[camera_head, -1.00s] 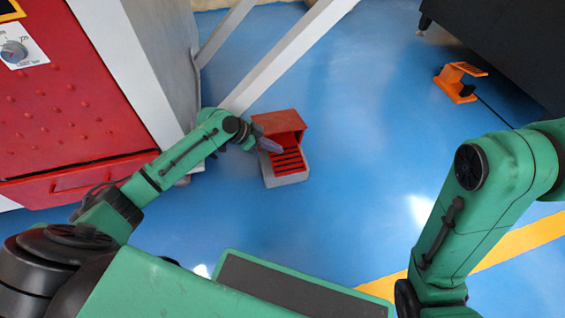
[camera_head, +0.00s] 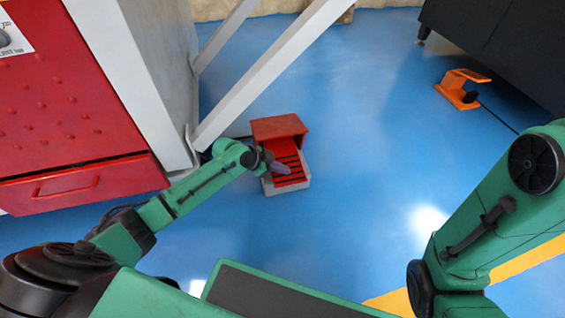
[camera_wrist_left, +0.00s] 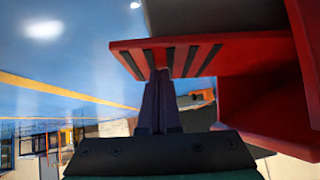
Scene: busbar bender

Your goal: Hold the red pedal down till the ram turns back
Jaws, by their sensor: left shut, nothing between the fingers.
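The red pedal (camera_head: 287,171) has dark stripes and sits in a grey base under a red hood (camera_head: 278,127) on the blue floor. My left gripper (camera_head: 280,168) is shut and empty, with its fingertips at the pedal's left part. In the left wrist view, the shut fingers (camera_wrist_left: 160,88) point at the striped edge of the pedal (camera_wrist_left: 185,55). They look close to it or touching; I cannot tell whether they press it. The ram is not in view. My right arm shows at the right, but its gripper is out of view.
A red and grey machine (camera_head: 70,110) with a drawer stands at the left. White slanted struts (camera_head: 275,70) run behind the pedal. An orange pedal (camera_head: 459,90) with a cable lies by a black cabinet (camera_head: 505,40) at the upper right. Blue floor between is clear.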

